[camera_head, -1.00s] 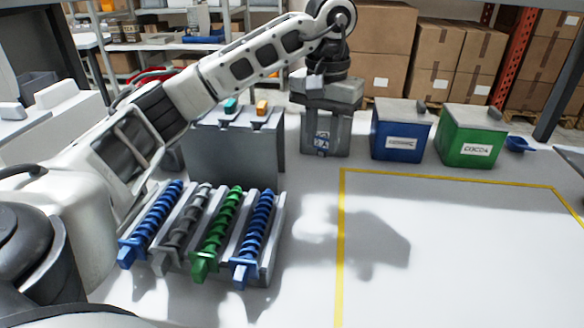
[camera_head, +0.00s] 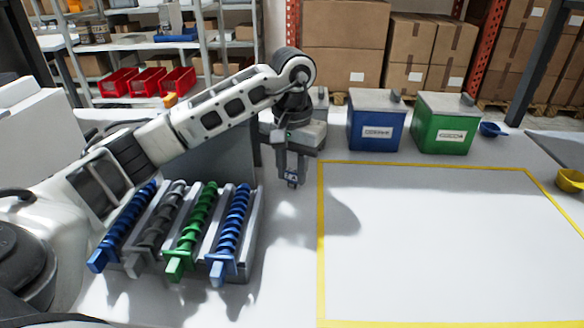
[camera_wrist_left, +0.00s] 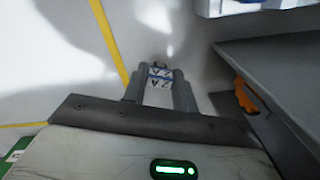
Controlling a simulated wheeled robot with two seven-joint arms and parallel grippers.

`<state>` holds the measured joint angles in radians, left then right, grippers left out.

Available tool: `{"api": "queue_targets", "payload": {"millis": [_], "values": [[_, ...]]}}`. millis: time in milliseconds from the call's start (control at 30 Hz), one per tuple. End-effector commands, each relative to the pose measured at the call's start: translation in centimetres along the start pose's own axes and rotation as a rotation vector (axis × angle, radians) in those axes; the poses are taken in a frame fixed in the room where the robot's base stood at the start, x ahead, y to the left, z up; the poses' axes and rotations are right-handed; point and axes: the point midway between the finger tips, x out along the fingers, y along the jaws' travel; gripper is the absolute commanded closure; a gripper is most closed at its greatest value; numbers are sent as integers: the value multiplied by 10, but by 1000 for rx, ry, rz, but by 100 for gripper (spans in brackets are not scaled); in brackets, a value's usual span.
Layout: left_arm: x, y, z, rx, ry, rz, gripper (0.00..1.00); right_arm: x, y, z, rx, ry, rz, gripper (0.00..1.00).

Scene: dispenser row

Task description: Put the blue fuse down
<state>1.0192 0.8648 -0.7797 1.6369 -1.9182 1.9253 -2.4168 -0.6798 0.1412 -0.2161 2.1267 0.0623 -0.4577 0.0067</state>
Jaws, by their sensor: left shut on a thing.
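The blue fuse (camera_head: 291,179) is a small piece with blue and white markings. My left gripper (camera_head: 291,177) is shut on it and points down over the white tabletop, just left of the yellow-outlined area (camera_head: 321,230). In the left wrist view the fuse (camera_wrist_left: 160,74) sits between the two grey fingertips of the left gripper (camera_wrist_left: 159,80), its marked face showing. It looks low over the table; I cannot tell whether it touches. My right gripper is in neither view.
Several spiral dispensers stand left, including a green one (camera_head: 200,220) and a blue one (camera_head: 233,225). Behind my gripper are a blue bin (camera_head: 376,135) and a green bin (camera_head: 444,135). A grey block (camera_wrist_left: 285,65) with an orange piece (camera_wrist_left: 245,96) is close by. The yellow-outlined area is clear.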

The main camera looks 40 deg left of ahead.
Motion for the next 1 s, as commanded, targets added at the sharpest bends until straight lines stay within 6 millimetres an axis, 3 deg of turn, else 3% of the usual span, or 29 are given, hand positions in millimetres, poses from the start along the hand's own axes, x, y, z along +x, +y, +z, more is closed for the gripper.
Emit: {"api": "queue_targets", "payload": {"millis": [167,200,233,267,667,1000], "values": [[4,0,0,0,0,0,98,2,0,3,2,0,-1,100],[3,0,0,0,0,0,61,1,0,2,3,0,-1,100],[3,0,0,0,0,0,53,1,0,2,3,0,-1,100],[3,0,0,0,0,0,51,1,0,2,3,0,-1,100],[-8,0,-1,-1,2,0,51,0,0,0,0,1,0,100],[-82,-1,-1,-4,5,-1,51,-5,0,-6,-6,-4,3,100]]}}
